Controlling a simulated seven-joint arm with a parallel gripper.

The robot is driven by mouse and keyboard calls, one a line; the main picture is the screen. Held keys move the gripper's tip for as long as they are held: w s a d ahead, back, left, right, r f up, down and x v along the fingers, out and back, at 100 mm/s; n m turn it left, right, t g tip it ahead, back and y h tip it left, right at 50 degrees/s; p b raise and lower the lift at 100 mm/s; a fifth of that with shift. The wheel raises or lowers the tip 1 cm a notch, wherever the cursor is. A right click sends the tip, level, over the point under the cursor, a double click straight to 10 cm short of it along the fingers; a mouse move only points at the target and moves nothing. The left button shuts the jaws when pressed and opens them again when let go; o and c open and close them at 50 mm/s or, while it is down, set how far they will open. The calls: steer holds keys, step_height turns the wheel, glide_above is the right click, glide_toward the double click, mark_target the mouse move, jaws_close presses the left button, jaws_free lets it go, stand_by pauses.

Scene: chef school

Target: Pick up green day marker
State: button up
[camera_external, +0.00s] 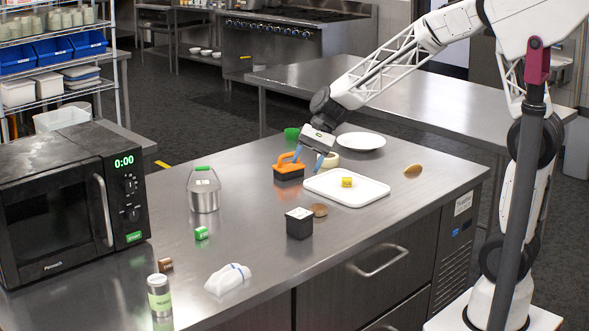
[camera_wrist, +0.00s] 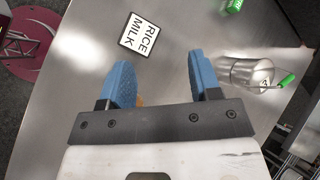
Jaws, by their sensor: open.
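The green day marker (camera_external: 201,233) looks like a small green block with white print. It lies on the steel counter in front of the metal pail. In the wrist view a green block (camera_wrist: 234,5) is cut off by the top edge, right of centre. My gripper (camera_external: 308,158) is high toward the far side of the counter, near the orange-handled block, well apart from the marker. In the wrist view its blue fingers (camera_wrist: 158,75) are spread, with no held object visible between the tips.
A metal pail (camera_external: 203,193) with a green grip stands behind the marker. A dark carton (camera_external: 300,227), labelled rice milk in the wrist view (camera_wrist: 138,34), stands to the right. An orange-handled block (camera_external: 288,171), white tray (camera_external: 330,195) and microwave (camera_external: 50,215) are around. Counter beside the marker is clear.

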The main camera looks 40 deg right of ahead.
steer(key=w+a+f+m+y, duration=0.35)
steer(key=w+a+f, duration=0.35)
steer(key=w+a, duration=0.25)
steer(key=m+y, duration=0.2)
steer(key=m, duration=0.3)
glide_toward(204, 227)
steer(key=shift+n+x, duration=0.25)
steer(key=shift+x, duration=0.85)
steer(key=shift+f, duration=0.1)
steer(key=shift+x, duration=1.25)
steer(key=shift+x, duration=2.6)
